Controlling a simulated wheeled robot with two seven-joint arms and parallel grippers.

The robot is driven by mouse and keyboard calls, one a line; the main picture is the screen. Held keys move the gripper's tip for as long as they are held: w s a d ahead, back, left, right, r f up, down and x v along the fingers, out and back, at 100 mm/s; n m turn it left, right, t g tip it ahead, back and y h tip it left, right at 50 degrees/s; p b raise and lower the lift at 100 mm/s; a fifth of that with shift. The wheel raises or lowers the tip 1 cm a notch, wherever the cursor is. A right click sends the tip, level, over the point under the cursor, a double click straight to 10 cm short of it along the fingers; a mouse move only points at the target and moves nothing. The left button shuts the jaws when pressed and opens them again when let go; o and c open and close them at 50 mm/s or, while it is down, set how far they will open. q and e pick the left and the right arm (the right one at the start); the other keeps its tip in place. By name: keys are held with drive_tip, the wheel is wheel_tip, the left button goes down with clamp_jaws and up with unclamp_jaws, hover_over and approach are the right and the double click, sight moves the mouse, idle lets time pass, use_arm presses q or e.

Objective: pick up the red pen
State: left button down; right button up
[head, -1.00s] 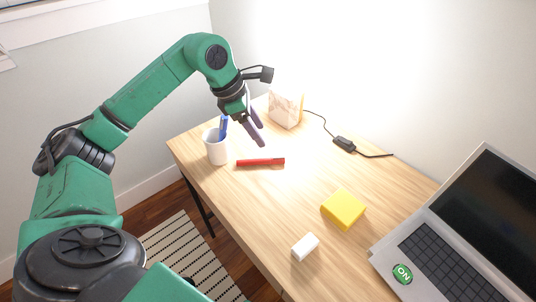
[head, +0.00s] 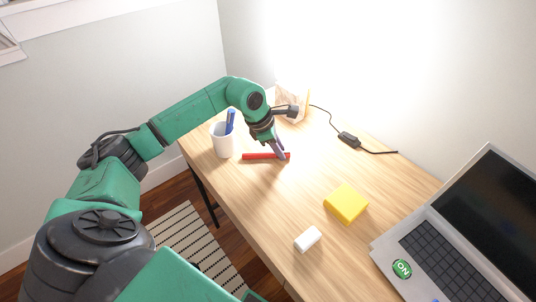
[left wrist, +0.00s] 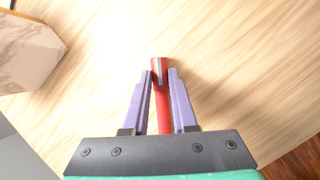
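The red pen (head: 254,156) lies on the wooden desk beside the white cup. My left gripper (head: 279,154) is low over the pen's right part, pointing down. The pen still appears at desk level. My right gripper is not in view.
The white cup (head: 223,144) holds a blue pen (head: 230,121) left of the gripper. A marbled block (head: 289,104) stands behind it. A yellow block (head: 346,203), a white block (head: 307,239) and a laptop (head: 436,262) are nearer right. The middle of the desk (head: 284,200) is clear.

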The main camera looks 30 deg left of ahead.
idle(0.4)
use_arm(q)
wheel_tip(320, 180, up, 20)
drive_tip(key=shift+p, duration=0.35)
drive_tip(key=shift+f, duration=0.1)
